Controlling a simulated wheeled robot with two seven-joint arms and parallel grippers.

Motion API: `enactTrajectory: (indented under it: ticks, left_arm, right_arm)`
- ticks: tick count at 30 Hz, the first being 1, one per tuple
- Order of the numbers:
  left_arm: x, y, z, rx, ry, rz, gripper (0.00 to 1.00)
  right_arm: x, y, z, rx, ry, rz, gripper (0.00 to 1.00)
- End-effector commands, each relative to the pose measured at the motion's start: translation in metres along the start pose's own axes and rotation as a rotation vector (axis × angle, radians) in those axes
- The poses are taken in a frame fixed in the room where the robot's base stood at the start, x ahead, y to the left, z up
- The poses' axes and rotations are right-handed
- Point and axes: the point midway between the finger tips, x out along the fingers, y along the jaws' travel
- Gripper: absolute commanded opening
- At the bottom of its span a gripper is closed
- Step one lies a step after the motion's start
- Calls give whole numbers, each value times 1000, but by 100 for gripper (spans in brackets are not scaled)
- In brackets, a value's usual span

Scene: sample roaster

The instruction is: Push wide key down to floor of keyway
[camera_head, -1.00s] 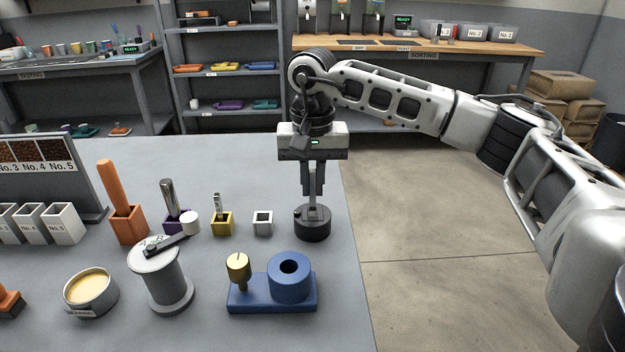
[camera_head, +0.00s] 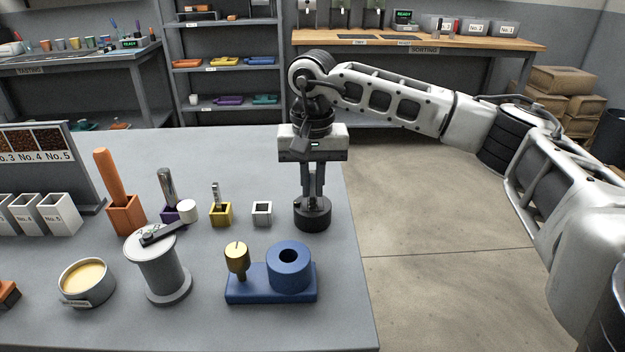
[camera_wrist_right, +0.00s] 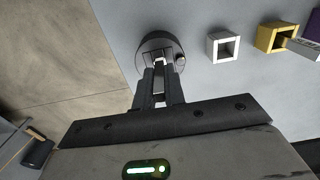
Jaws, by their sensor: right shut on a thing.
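A round black block (camera_head: 312,214) stands on the grey table near its right edge; I take it as the keyway's holder. It also shows in the wrist view (camera_wrist_right: 152,46). My right gripper (camera_head: 312,196) points straight down just over the block. It is shut on a slim grey metal piece, which I take as the wide key (camera_wrist_right: 159,64). The fingers hide most of the key, and its lower end meets the block's top. How deep it sits in the keyway cannot be seen. My left gripper is out of view.
Left of the block stand an empty white square holder (camera_head: 262,212), a yellow holder (camera_head: 221,216) and an orange holder (camera_head: 127,216). In front are a blue fixture (camera_head: 270,293) and a grey spool-like stand (camera_head: 163,270). The table's right edge is close by.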

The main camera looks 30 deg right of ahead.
Motion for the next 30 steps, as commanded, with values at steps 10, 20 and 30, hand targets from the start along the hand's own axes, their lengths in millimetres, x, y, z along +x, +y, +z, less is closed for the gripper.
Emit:
enactTrajectory:
  ticks: [10, 20, 30]
  left_arm:
    - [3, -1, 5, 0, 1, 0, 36]
    - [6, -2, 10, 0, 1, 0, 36]
    - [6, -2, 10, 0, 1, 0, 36]
  right_arm:
    - [10, 0, 0, 0, 1, -1, 0]
    - [18, 0, 0, 0, 1, -1, 0]
    - [18, -2, 0, -2, 1, -5, 37]
